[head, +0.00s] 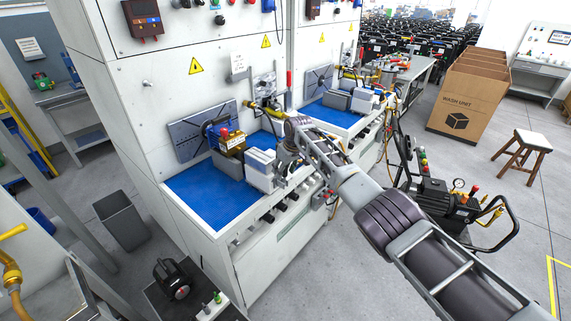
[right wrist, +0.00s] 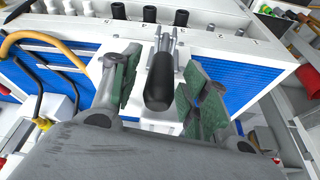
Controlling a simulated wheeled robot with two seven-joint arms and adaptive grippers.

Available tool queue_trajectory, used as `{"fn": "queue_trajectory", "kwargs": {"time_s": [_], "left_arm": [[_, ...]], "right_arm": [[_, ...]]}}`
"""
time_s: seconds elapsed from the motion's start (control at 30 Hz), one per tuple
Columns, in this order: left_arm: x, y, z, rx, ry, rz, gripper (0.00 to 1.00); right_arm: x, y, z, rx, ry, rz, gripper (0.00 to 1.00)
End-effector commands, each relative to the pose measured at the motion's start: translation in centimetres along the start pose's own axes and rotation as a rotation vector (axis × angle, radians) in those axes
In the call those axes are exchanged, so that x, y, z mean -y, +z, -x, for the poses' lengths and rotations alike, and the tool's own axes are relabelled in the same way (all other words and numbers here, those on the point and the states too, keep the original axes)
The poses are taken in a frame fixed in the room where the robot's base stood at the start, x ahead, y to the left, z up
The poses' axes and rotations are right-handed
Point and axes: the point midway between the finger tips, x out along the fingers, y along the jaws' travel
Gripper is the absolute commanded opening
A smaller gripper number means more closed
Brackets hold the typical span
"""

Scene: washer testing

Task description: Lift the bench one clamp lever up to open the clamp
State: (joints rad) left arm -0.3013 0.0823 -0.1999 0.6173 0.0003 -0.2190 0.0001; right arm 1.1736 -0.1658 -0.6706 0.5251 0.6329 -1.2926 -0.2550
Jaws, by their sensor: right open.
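In the right wrist view, a black-handled clamp lever (right wrist: 161,82) stands between the green-padded fingers of my right gripper (right wrist: 163,88). The fingers are open, with a gap visible on each side of the handle. The lever's metal linkage (right wrist: 166,40) shows just beyond the handle. In the head view, my right gripper (head: 288,150) is at the right part of the nearer bench (head: 196,192), beside the white and grey clamp block (head: 262,168). The lever is hidden or too small to make out there. My left gripper is not in view.
A pump with a yellow and red top (head: 232,141) sits left of the clamp block. A second bench (head: 332,114) adjoins behind. Several black knobs line the bench front. Hoses (right wrist: 45,40) hang at the left of the wrist view. A cardboard box (head: 462,100) and stool (head: 523,143) stand right.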

Motion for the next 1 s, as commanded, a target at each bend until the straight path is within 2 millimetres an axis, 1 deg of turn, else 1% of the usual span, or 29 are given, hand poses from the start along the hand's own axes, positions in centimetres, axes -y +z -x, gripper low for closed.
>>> {"fn": "queue_trajectory", "kwargs": {"time_s": [0.17, 0.47, 0.67, 1.0], "left_arm": [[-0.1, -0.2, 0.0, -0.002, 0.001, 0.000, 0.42], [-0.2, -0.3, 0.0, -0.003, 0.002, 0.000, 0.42], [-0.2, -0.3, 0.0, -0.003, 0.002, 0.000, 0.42], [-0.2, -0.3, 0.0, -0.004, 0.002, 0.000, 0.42]], "right_arm": [[0.0, 0.0, 0.3, -0.001, 0.000, -0.001, 0.45], [0.0, -0.1, 1.7, -0.001, -0.002, 0.001, 0.45], [0.0, 0.0, 3.0, -0.001, 0.000, 0.000, 0.45], [0.0, 0.0, 6.0, -0.001, 0.000, 0.000, 0.45]]}}
